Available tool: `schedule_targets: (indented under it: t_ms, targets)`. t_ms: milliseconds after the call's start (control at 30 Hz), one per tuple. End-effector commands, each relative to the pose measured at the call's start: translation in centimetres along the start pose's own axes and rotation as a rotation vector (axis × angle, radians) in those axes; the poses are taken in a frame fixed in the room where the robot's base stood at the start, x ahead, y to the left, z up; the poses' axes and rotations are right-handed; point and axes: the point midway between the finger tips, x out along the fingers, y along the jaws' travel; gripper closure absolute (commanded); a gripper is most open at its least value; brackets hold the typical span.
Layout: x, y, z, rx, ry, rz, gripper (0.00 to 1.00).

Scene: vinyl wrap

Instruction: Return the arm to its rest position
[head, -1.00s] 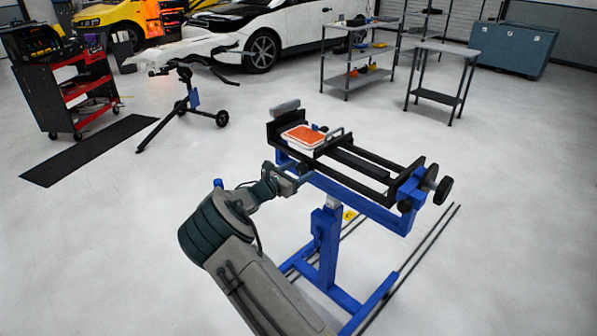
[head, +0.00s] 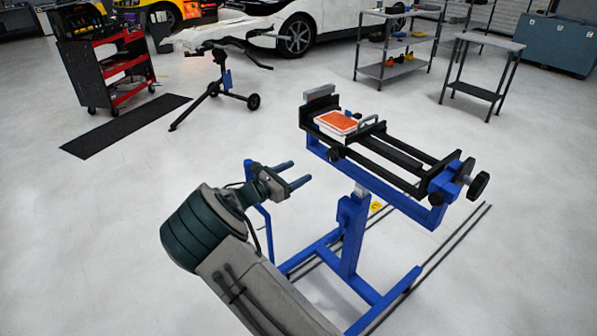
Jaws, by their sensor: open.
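My arm reaches up from the bottom of the head view. My gripper (head: 292,174) is open and empty, with its two blue-grey fingers apart and pointing right. A clear gap shows between the fingers and the stand. An orange and white box (head: 338,123) with a handle beside it rests on the left end of the stand's black top.
A red tool cart (head: 117,75) stands at the back left by a black mat (head: 125,125). A wheeled stand (head: 222,85), a grey shelf (head: 399,43) and a small table (head: 486,68) stand behind. Open floor lies to the left.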

Motion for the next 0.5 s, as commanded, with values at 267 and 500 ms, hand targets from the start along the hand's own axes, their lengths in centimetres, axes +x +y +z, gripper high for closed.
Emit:
schedule_targets:
  t_ms: [267,500]
  targets:
    - [0.7,-0.9,0.4,0.026,0.028,-0.029,0.35]
    - [4.2,-8.2,2.5,0.253,0.243,-0.251,0.35]
